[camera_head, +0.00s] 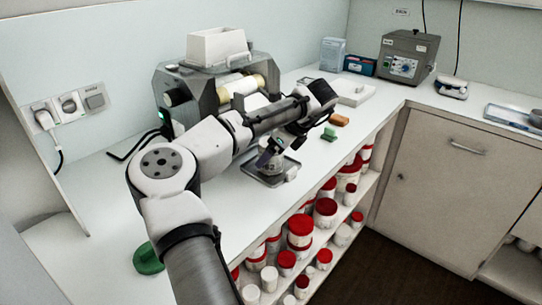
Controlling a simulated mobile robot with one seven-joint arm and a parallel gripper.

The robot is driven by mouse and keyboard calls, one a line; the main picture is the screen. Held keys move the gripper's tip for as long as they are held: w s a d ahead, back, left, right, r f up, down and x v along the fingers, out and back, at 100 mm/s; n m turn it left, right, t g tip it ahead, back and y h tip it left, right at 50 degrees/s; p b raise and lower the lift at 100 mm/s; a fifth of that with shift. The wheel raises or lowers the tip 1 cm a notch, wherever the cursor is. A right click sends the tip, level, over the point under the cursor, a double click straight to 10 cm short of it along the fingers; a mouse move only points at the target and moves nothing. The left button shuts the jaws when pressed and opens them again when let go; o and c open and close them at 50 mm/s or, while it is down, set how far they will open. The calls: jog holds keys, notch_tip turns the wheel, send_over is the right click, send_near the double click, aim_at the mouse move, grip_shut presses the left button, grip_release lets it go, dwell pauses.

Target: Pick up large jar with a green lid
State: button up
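A green round lid-like piece (148,258) shows at the lower left of the white counter, partly behind my arm. I cannot tell whether a jar is under it. A smaller green piece (329,134) lies on the counter right of my wrist. My gripper (270,158) points down over a square metal tray, at a small pale jar-like object (271,166) there. The fingers are small and partly hidden, so I cannot tell whether they are open or touch that object.
The metal tray (254,178) lies near the counter's front edge. A grey mill machine (205,90) stands behind my arm. Shelves below hold several white jars with red lids (300,226). An orange block (339,120) and a grey device (408,58) are farther back. The left counter is mostly clear.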

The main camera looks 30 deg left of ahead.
jog(key=shift+a+f, duration=0.35)
jog(key=shift+f, duration=0.25)
jog(key=c, duration=1.1)
